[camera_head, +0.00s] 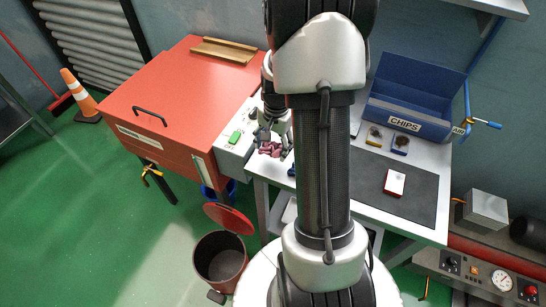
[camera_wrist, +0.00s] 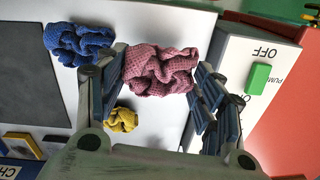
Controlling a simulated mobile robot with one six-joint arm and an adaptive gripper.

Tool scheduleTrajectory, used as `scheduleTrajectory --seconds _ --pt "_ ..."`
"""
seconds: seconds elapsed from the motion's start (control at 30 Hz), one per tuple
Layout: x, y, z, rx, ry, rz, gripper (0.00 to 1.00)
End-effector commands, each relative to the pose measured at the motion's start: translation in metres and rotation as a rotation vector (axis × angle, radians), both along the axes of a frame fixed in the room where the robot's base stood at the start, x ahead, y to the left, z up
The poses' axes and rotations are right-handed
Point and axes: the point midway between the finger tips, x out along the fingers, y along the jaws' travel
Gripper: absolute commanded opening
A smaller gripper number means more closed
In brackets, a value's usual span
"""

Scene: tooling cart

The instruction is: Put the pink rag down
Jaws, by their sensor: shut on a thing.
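The pink rag (camera_wrist: 160,70) is a crumpled, knitted-looking cloth between the fingers of my gripper (camera_wrist: 160,88) in the wrist view. My gripper is shut on it, with a blue-padded finger on each side. In the head view the pink rag (camera_head: 270,148) hangs at the tips of my gripper (camera_head: 272,140), at the left end of the cart top (camera_head: 362,228). I cannot tell whether the rag touches the surface. Part of the cart there is hidden behind my arm.
In the wrist view a blue rag (camera_wrist: 75,44) and a yellow rag (camera_wrist: 121,120) lie beside the pink one. A white box with a green button (camera_wrist: 259,78) stands close by. A dark mat (camera_head: 417,190) carries a red-and-white block (camera_head: 394,183). The blue CHIPS bin (camera_head: 412,95) stands behind.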

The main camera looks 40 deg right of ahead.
Motion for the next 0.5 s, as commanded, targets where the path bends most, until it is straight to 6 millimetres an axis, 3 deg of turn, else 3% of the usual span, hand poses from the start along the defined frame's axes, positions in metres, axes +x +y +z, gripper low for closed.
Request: scheduleTrajectory --seconds 0.17,0.4,0.5 --pt "0.000 0.000 -0.013 0.001 0.001 0.000 0.39" --pt "0.000 0.000 -0.047 0.001 0.001 0.001 0.39" --pt "0.000 0.000 -0.048 0.000 0.000 0.001 0.39"
